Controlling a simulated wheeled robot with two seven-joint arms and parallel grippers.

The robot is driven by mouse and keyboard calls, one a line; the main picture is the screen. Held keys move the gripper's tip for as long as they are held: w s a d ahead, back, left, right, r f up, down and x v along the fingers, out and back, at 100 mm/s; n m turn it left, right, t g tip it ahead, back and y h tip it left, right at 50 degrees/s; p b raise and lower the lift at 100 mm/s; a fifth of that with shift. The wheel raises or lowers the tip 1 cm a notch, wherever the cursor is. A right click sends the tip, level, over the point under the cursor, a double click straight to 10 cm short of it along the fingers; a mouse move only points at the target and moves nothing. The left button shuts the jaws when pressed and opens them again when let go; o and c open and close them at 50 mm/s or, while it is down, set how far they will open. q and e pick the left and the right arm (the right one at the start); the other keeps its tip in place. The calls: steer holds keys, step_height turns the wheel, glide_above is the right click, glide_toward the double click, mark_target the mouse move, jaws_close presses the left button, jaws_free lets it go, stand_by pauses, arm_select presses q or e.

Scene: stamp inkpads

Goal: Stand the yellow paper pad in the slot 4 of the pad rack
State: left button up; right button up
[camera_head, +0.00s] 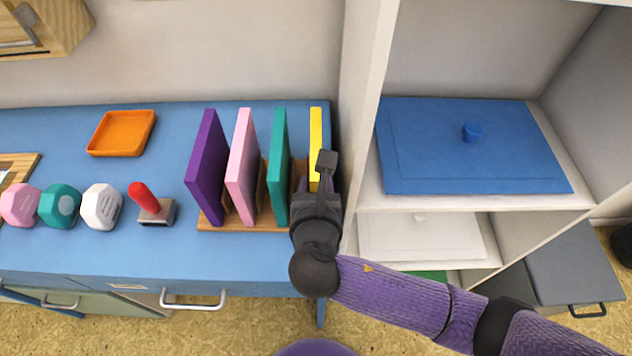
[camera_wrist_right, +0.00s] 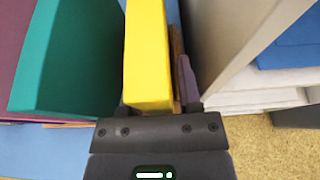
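The yellow paper pad (camera_head: 315,130) stands upright at the right end of the wooden pad rack (camera_head: 245,224), right of the teal pad. My right gripper (camera_head: 314,178) is at the pad's near side, its fingers on either side of it. In the wrist view the yellow pad (camera_wrist_right: 147,55) runs between the fingers, with a gap and a strip of wood between it and the right finger (camera_wrist_right: 187,84). The gripper looks open. The pad's foot is hidden by my gripper, so its seating in the slot cannot be seen. My left gripper is not in view.
Purple (camera_head: 207,165), pink (camera_head: 241,165) and teal (camera_head: 277,165) pads stand left of the yellow one. A white shelf unit (camera_head: 365,110) rises close on the right.

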steer(key=shift+o, duration=1.2)
